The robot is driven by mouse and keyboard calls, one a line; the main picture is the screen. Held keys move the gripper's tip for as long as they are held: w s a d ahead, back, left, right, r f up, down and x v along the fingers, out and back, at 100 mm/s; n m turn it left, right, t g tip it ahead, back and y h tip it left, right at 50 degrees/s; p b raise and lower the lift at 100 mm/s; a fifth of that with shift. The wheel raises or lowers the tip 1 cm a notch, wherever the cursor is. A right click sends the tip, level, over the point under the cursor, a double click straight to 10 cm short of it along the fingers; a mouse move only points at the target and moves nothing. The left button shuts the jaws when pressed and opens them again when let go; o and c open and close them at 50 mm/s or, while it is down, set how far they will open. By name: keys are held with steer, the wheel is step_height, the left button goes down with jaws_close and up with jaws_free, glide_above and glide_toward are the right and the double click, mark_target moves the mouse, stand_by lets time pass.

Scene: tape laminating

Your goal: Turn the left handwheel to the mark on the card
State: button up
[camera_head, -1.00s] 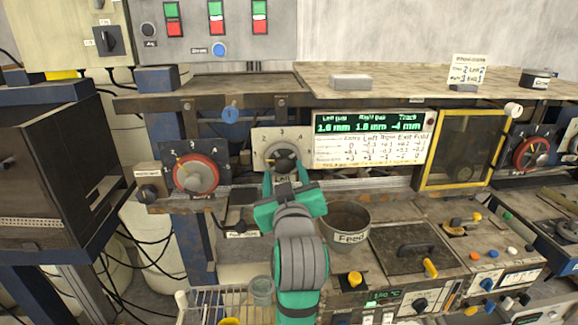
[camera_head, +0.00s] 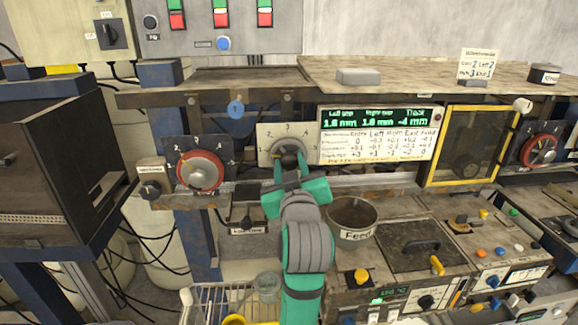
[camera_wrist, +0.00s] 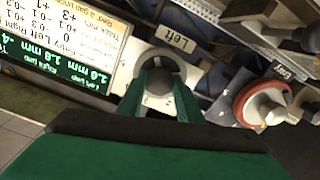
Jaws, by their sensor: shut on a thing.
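The left handwheel (camera_head: 287,147) is a dark knob on a pale plate with numerals around its upper edge. In the wrist view the handwheel (camera_wrist: 160,62) shows as a grey ring beside a label reading "Left". My gripper (camera_head: 291,170) reaches it from below and is shut on it. In the wrist view the two green fingers of my gripper (camera_wrist: 161,84) lie on either side of the hub. The fingers hide part of the wheel, and its pointer cannot be read clearly. The card (camera_head: 478,65) stands on the shelf at the upper right; its Left line appears to read 2.
The red Entry handwheel (camera_head: 200,171) is to the left, and another red handwheel (camera_head: 540,150) is far right. The green display (camera_head: 372,118) is right of the held wheel. The Feed pot (camera_head: 352,220) stands close to my arm.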

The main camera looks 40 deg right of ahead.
steer(key=shift+w+a, duration=0.15)
steer(key=shift+m, duration=1)
steer(key=m, duration=0.5)
steer(key=shift+r+m, duration=0.15)
steer(key=shift+m, duration=0.15)
steer(key=o, duration=1)
steer(key=shift+w, duration=0.1)
steer(key=shift+o, duration=0.2)
